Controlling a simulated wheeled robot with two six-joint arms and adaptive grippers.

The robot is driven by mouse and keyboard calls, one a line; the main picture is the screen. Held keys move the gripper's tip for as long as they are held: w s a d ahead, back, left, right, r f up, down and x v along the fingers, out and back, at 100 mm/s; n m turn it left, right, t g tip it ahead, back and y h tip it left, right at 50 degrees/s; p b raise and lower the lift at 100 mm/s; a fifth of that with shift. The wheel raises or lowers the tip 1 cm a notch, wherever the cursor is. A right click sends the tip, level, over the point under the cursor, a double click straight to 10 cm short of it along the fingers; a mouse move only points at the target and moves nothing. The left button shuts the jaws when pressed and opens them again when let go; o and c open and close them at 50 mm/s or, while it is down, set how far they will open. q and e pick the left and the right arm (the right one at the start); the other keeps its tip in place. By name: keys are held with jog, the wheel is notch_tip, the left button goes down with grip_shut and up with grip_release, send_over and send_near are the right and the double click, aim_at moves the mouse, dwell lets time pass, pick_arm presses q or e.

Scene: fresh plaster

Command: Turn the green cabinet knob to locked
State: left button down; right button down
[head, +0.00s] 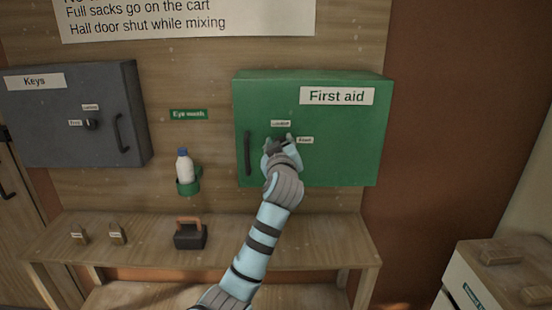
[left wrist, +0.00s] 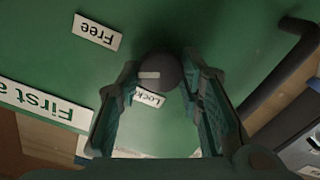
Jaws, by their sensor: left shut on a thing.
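The green First aid cabinet (head: 350,150) hangs on the wooden board in the head view. My left gripper (head: 279,144) is at its front, over the knob, which it hides in that view. In the left wrist view the dark round cabinet knob (left wrist: 165,68) sits between the two fingers of my left gripper (left wrist: 162,95), shut on it. The knob's white mark points left in that view, between the Free label (left wrist: 97,32) and the partly covered Locked label (left wrist: 148,97). My right gripper is not in view.
The cabinet's dark handle (head: 247,153) is left of my gripper. A grey Keys cabinet (head: 65,130) with its own knob hangs at left. An eye wash bottle (head: 184,168) stands in a green holder.

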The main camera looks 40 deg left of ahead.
pick_arm(q)
jog(key=shift+a+f+n+b, duration=0.1)
jog(key=shift+n+b, duration=2.65)
jog(key=shift+n, duration=0.45)
jog(key=shift+f+n+b, duration=0.1)
jog(key=shift+n+b, duration=2.6)
jog(key=shift+n, duration=0.5)
jog(key=c, duration=1.1)
grip_release()
jog(key=v, duration=1.2)
